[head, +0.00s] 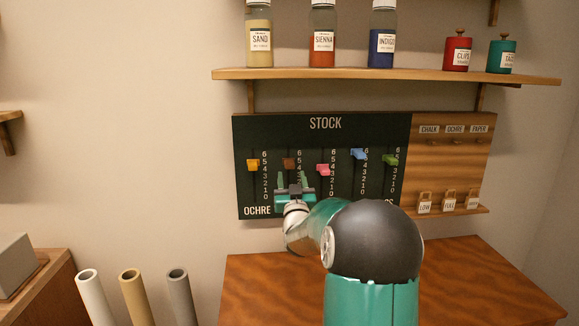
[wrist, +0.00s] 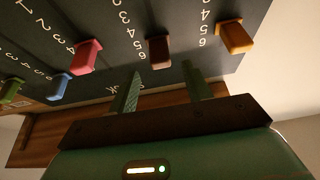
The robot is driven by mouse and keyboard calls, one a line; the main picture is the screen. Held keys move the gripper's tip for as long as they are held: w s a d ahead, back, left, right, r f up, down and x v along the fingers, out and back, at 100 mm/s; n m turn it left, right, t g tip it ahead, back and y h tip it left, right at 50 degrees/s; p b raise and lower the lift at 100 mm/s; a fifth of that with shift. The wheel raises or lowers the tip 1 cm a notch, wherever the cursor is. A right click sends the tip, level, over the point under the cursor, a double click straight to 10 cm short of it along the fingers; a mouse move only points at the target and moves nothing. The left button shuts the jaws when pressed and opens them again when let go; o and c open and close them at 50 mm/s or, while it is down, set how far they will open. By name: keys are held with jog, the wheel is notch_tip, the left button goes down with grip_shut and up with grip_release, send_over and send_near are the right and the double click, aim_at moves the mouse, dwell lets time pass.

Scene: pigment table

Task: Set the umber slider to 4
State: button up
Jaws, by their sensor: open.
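The umber slider is a brown knob (head: 289,162) in the second column of the dark STOCK board (head: 325,138). It stands in the upper part of its 0 to 6 scale, around 4 or 5; I cannot read it exactly. In the wrist view, the brown knob (wrist: 159,50) shows beyond the tips, lined up with the gap between them. My gripper (head: 292,180) is open and empty, just below the knob in the head view, with its fingers pointing up. The wrist view also shows my gripper (wrist: 160,72) apart from the knob. My gripper hides the column's lower part and label.
An orange-yellow slider (head: 252,165) is left of the umber one. Pink (head: 323,169), blue (head: 358,154) and green (head: 389,160) sliders are to its right. A shelf (head: 400,75) with jars overhangs the board. A wooden desk (head: 265,280) lies below.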

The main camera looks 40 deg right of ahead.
aim_at(290, 168)
jog(key=x, duration=0.6)
